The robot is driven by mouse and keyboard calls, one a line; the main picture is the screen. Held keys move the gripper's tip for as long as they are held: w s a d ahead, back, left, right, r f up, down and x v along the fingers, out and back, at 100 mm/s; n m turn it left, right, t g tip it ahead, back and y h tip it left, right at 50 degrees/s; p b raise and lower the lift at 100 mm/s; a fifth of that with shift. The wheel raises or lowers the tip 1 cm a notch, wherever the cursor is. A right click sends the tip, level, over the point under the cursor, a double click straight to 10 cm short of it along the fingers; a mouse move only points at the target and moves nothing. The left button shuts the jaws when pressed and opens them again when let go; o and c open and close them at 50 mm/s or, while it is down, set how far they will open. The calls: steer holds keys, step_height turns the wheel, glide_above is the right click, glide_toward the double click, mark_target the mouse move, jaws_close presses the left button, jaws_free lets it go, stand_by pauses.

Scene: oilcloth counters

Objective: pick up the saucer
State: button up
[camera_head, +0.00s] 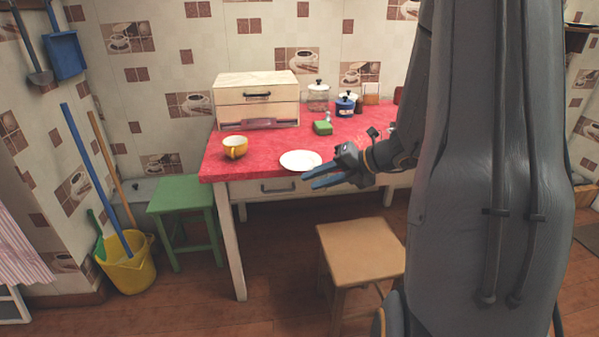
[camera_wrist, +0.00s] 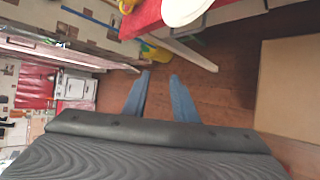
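A white saucer (camera_head: 300,160) lies flat on the red oilcloth near the table's front edge in the head view. It also shows cut off at the top of the wrist view (camera_wrist: 185,10). My gripper (camera_head: 308,179) is in front of the table's front edge, just below the saucer in the picture. Its two blue fingers are apart with nothing between them. In the wrist view my gripper (camera_wrist: 160,75) has floor beyond its fingertips, and the saucer lies beyond them, up and to the right.
A yellow cup (camera_head: 235,147) stands left of the saucer on the red table (camera_head: 260,165).

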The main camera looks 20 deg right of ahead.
steer(key=w+d+m+t+h+b, duration=0.1)
steer(key=w+d+m+t+h, duration=0.15)
steer(key=d+m, duration=0.55)
steer(key=w+d+x, duration=0.1)
steer(key=x, duration=0.7)
steer(key=shift+w+d+t+y, duration=0.15)
steer(key=shift+d+t+y, duration=0.2)
steer(key=shift+t, duration=0.1)
steer(key=shift+r+n, duration=0.1)
steer(key=shift+n, duration=0.2)
jaws_close()
